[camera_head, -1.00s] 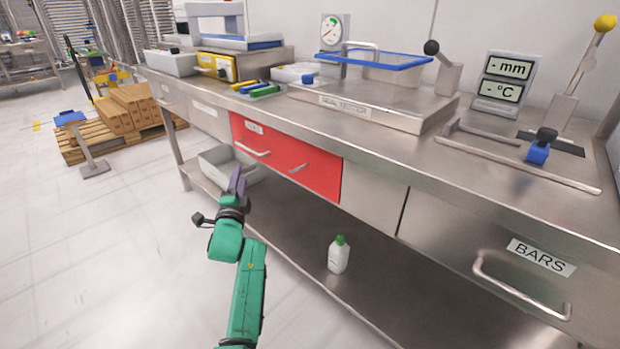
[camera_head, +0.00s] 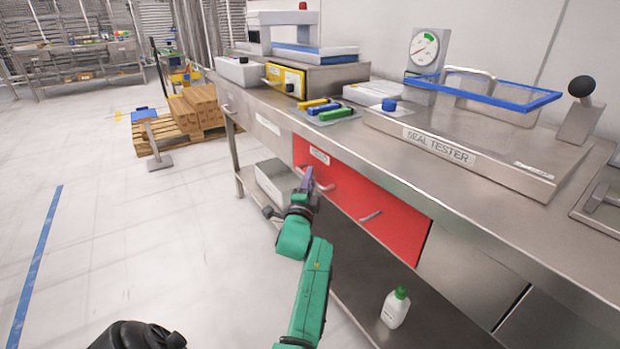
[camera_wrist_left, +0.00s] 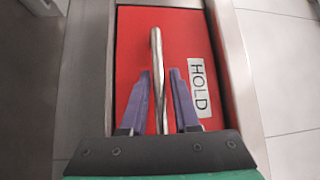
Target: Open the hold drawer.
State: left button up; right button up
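The hold drawer (camera_head: 340,178) has a red front under the steel bench and looks shut. In the left wrist view its white HOLD label (camera_wrist_left: 199,88) is readable beside the steel bar handle (camera_wrist_left: 156,48). My left gripper (camera_head: 307,180) is at this front. In the left wrist view, the gripper's two purple fingers (camera_wrist_left: 160,76) stand apart on either side of the handle, with the bar between them. The left finger is closest to the bar; I cannot tell whether it touches. My right gripper is not in view.
A grey bin (camera_head: 272,182) and a white bottle with a green cap (camera_head: 395,308) are on the lower shelf. The bench top (camera_head: 400,152) carries equipment.

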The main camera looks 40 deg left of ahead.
pick_arm(q)
grip_shut()
dwell(1.2)
